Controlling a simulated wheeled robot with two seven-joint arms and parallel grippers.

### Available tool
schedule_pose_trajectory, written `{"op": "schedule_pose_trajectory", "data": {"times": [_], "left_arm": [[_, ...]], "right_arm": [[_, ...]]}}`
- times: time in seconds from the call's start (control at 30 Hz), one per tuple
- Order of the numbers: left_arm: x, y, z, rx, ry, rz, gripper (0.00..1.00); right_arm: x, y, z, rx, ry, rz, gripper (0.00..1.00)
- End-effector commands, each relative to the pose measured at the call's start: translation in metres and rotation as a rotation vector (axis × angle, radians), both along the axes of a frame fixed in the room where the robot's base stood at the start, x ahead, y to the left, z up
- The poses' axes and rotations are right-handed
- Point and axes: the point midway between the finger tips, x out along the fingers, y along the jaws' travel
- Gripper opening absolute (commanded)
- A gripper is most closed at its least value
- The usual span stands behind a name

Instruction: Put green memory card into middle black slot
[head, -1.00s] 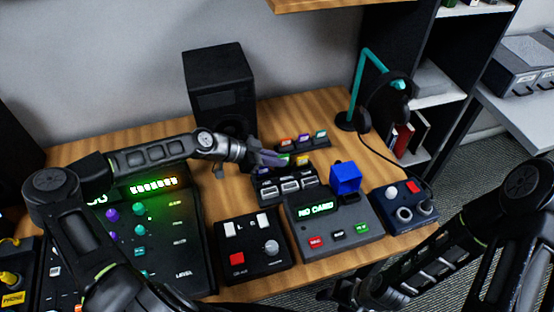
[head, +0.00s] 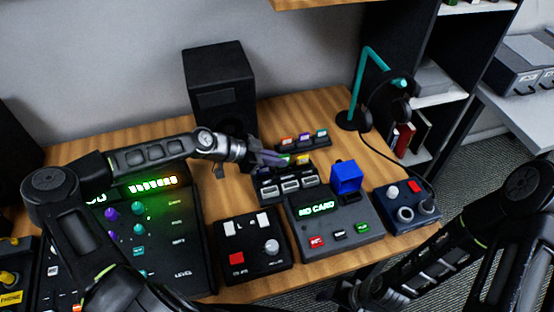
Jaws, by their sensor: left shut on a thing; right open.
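My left gripper (head: 272,159) reaches in from the left over the black card rack (head: 262,188). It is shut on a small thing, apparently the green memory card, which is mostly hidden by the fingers. The front of the rack has several pale-framed slots in a row; I cannot tell whether the card touches a slot. My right gripper (head: 345,294) is open at the bottom edge, mostly cut off and far from the rack.
A back row of cards, orange, purple and teal (head: 321,133), stands behind the rack. A card reader (head: 350,215) reading "NO CARD" carries a blue block (head: 346,177). A mixer (head: 165,235), a switch box (head: 252,245), a speaker (head: 219,90) and a headphone stand (head: 365,70) surround it.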

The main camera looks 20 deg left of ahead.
Motion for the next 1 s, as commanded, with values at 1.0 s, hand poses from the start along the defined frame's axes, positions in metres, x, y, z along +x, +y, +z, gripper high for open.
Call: {"op": "schedule_pose_trajectory", "data": {"times": [1.0], "left_arm": [[0.0001, 0.0001, 0.0003, 0.0, -0.001, -0.001, 0.0]], "right_arm": [[0.0, 0.0, -0.0056, 0.0, 0.0, 0.0, 0.55]]}}
